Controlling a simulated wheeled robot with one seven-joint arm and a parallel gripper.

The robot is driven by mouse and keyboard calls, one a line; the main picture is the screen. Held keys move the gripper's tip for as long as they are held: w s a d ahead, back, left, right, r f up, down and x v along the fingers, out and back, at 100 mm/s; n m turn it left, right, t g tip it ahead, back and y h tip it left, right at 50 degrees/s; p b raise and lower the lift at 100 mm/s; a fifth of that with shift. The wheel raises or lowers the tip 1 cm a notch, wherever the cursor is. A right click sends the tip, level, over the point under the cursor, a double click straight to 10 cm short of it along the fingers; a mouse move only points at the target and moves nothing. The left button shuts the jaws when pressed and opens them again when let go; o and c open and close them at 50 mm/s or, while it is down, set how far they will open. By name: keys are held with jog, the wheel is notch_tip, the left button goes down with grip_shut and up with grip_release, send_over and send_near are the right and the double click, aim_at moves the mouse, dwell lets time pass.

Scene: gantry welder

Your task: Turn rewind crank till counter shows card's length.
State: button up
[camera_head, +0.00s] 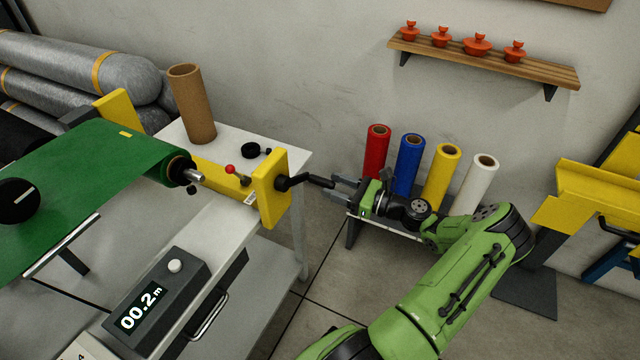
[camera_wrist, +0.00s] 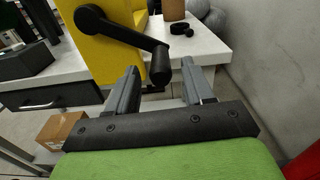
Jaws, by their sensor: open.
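The black rewind crank (camera_head: 284,184) sticks out of the yellow bracket (camera_head: 266,192) at the table's right end. Its grip points right, toward my gripper (camera_head: 345,188). In the wrist view, the crank (camera_wrist: 115,32) hangs its grip in line with the gap between the fingertips of my open gripper (camera_wrist: 160,72); I cannot tell whether they touch. The counter (camera_head: 156,300) reads 00.2 m. A pale card-like piece (camera_head: 86,348) at the bottom edge is cut off, with only a "4" showing. A green sheet (camera_head: 75,195) runs to the roll beside the bracket.
A cardboard tube (camera_head: 192,104) and a black ring (camera_head: 251,150) stand on the white table (camera_head: 288,155). A red-knobbed lever (camera_head: 232,170) is left of the bracket. Red, blue, yellow and white rolls (camera_head: 474,186) stand behind my arm.

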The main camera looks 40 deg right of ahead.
aim_at(308, 177)
jog(key=x, duration=0.5)
jog(key=shift+b, duration=0.35)
jog(key=shift+c, duration=0.5)
grip_shut()
